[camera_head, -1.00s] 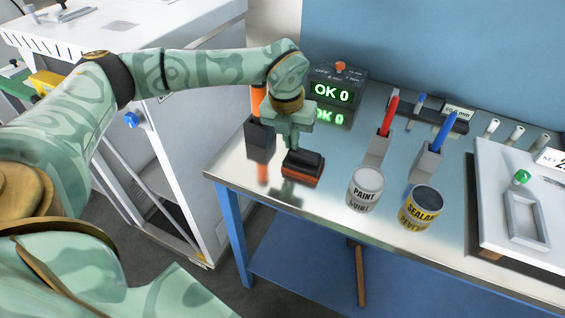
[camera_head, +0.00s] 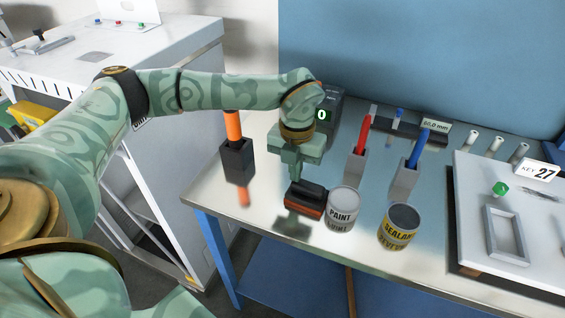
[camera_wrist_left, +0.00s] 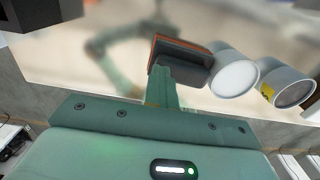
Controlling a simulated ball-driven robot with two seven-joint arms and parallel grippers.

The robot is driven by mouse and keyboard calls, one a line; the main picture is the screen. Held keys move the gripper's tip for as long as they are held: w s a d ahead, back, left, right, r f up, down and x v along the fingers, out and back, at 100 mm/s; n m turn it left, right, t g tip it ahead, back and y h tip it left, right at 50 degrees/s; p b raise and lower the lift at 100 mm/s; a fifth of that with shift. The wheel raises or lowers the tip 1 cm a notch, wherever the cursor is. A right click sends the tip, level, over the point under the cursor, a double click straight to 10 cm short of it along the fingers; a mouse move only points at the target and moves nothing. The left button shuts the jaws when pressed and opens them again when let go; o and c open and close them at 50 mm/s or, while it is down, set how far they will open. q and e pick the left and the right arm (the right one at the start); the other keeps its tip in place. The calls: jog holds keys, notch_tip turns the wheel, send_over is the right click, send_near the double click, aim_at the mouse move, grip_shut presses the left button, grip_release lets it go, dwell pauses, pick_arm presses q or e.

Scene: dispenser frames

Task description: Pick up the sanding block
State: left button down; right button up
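The sanding block (camera_head: 309,197), black on top with an orange-red base, is at the front left of the shiny workbench (camera_head: 262,212), just left of the paint can (camera_head: 343,203). My left gripper (camera_head: 293,176) points down at its black top, the fingers close together and shut on it. In the left wrist view the fingers (camera_wrist_left: 172,82) meet the dark side of the block (camera_wrist_left: 183,55), beside the white can (camera_wrist_left: 233,76). I cannot tell for sure whether its base clears the bench. My right gripper is not in view.
The sealant can (camera_head: 399,226) stands right of the paint can. A black holder with an orange handle (camera_head: 237,162) is to the left. Red (camera_head: 363,136) and blue (camera_head: 418,148) tools stand in holders behind. A white board (camera_head: 470,215) fills the right.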

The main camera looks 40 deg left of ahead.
aim_at(312, 188)
pick_arm(q)
jog(key=d+r+p, duration=0.1)
jog(key=d+r, duration=0.3)
jog(key=shift+d, duration=0.25)
jog(key=d+r, duration=0.3)
jog(key=d, duration=0.4)
jog(key=shift+d+r+p, duration=0.2)
jog(key=shift+r+p, duration=0.2)
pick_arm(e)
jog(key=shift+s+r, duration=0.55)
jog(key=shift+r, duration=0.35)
pick_arm(q)
jog(key=shift+c, duration=2.2)
grip_release()
jog(key=shift+r, duration=0.15)
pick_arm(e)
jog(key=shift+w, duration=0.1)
